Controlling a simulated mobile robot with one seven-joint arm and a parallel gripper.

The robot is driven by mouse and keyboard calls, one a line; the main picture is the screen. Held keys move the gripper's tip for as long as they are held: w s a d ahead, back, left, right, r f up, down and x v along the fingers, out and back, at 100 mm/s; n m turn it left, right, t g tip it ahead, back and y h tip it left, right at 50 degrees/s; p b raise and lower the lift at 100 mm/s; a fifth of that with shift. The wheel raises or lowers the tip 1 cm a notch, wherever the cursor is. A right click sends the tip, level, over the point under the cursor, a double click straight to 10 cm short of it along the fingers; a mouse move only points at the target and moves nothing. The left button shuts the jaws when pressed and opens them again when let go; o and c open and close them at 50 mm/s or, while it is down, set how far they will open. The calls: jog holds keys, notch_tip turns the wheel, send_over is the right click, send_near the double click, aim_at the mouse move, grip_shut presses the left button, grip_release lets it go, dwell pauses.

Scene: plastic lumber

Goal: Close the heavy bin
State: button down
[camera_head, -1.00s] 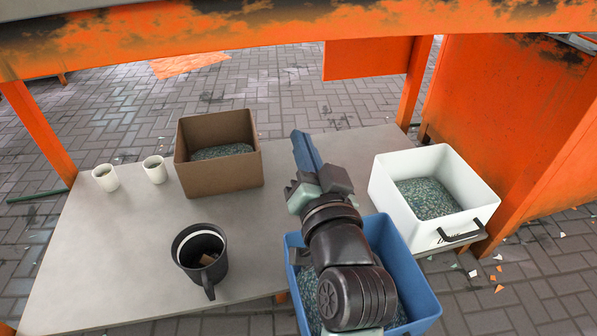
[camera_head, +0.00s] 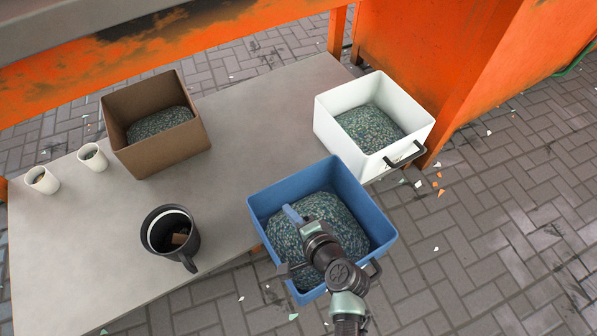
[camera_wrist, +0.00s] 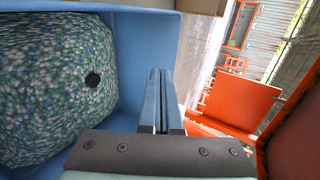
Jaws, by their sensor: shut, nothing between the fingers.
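Three open bins hold grey-green pellets: a blue bin (camera_head: 266,203) at the front edge of the table, a white bin (camera_head: 343,149) at the right edge, and a brown bin (camera_head: 165,155) at the back left. No lid shows on any. I cannot tell which is the heavy one. The blue bin has dark handles, partly behind my arm; the white bin has a dark front handle (camera_head: 405,155). My gripper (camera_head: 291,213) is shut and empty, over or inside the blue bin. In the wrist view its fingers (camera_wrist: 160,100) are together beside a blue wall (camera_wrist: 140,50).
A black mug (camera_head: 163,250) stands on the grey table (camera_head: 235,160) left of the blue bin. Two white cups (camera_head: 93,157) stand at the far left. An orange frame and panel (camera_head: 440,70) stand behind and right. Bare table lies between the brown and blue bins.

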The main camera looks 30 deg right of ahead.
aim_at(272, 188)
jog(key=x, duration=0.2)
jog(key=b+x, duration=0.1)
jog(key=x, duration=0.1)
jog(key=r+b+x, duration=0.1)
jog(key=shift+w+f, duration=0.15)
jog(key=shift+w, duration=0.55)
jog(key=shift+w+b, duration=0.35)
jog(key=shift+w, duration=0.2)
